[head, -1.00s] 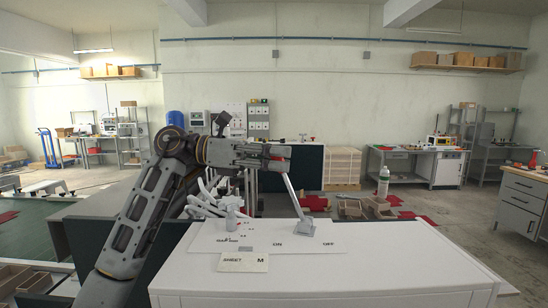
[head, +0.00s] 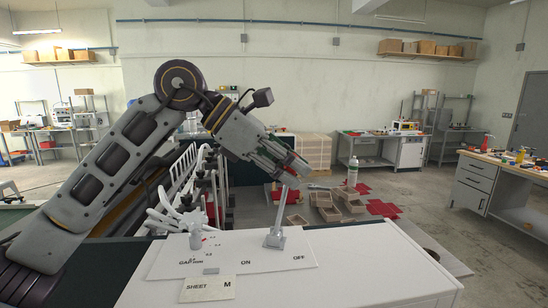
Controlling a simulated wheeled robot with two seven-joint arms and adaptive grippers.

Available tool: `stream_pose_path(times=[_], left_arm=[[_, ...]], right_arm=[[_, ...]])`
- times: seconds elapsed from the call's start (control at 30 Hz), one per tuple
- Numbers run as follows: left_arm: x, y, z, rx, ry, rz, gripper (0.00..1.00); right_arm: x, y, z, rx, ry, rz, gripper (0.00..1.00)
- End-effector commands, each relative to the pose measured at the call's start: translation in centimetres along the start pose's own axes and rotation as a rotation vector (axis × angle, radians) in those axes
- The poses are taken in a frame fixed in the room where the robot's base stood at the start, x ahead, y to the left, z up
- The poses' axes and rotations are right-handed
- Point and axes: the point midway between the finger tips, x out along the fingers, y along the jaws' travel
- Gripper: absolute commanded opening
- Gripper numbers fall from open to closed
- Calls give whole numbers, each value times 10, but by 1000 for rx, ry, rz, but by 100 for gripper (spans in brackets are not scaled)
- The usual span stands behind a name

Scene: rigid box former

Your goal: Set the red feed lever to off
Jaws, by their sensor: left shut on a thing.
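The feed lever (head: 280,215) is a pale metal rod rising from a grey base on a white panel. It leans to the right, toward the OFF label (head: 299,257) and away from the ON label (head: 246,262). My left gripper (head: 291,168) comes down from the upper left and is shut on the lever's top end. The lever's red grip is mostly hidden by the fingers. My right gripper is not in view.
A SHEET M card (head: 208,288) lies in front. White curved tubes (head: 170,215) rise behind the knob. The white top (head: 370,262) right of the panel is clear.

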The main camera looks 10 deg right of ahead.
Motion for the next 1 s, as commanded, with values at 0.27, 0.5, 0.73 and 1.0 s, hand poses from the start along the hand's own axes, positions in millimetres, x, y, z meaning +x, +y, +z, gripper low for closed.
stream_pose_path(times=[0.27,0.5,0.73,1.0], left_arm=[[22,-10,13,48,164,29,0],[40,-15,17,78,275,46,0],[50,-18,18,94,333,54,0],[52,-19,17,100,349,55,0]], right_arm=[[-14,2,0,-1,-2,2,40],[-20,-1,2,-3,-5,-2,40],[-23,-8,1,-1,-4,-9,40],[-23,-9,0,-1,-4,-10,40]])
